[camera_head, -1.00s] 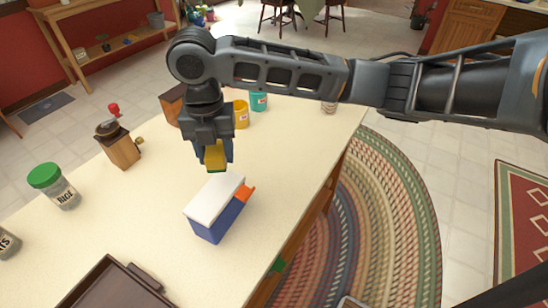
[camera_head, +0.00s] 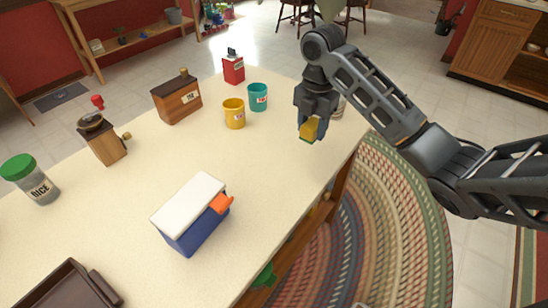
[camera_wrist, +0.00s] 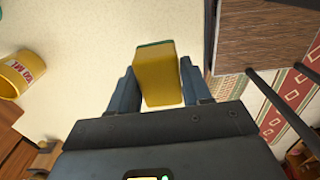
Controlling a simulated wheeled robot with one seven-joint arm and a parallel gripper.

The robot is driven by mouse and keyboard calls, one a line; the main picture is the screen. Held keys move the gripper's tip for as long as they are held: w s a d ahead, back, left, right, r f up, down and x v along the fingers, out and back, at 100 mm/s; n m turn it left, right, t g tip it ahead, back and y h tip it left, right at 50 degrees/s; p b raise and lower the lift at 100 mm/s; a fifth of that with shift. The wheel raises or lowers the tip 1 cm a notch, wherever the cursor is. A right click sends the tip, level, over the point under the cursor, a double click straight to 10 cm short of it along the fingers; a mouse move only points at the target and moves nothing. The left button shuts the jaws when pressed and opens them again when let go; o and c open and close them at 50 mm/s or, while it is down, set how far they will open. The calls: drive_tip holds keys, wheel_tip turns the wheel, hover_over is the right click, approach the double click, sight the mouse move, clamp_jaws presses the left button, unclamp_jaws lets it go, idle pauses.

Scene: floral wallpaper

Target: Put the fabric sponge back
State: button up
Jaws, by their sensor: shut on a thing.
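The fabric sponge is a yellow block with a green face (camera_head: 308,130). My gripper (camera_head: 305,122) is shut on it and holds it near the right edge of the cream counter, right of the yellow and teal mugs. In the wrist view the sponge (camera_wrist: 158,75) sits between the two dark fingers, its green face at the far end. I cannot tell its exact height above the counter. A blue box with a white lid and an orange latch (camera_head: 192,213) stands on the counter at the front, apart from my gripper.
A yellow mug (camera_head: 235,115) and a teal mug (camera_head: 257,98) stand left of my gripper. A pale canister (camera_head: 338,107) is partly hidden behind it. A wooden box (camera_head: 177,98), a grinder (camera_head: 103,140), a rice jar (camera_head: 32,180) and a dark tray (camera_head: 65,290) lie further left. The counter's middle is clear.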

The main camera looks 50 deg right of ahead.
hover_over(271, 162)
wheel_tip(271, 162, down, 6)
drive_tip(key=shift+f, duration=2.15)
drive_tip(key=shift+f, duration=0.2)
drive_tip(key=o, duration=1)
drive_tip(key=shift+r, duration=0.1)
wheel_tip(271, 162, up, 12)
drive_tip(key=shift+r, duration=0.15)
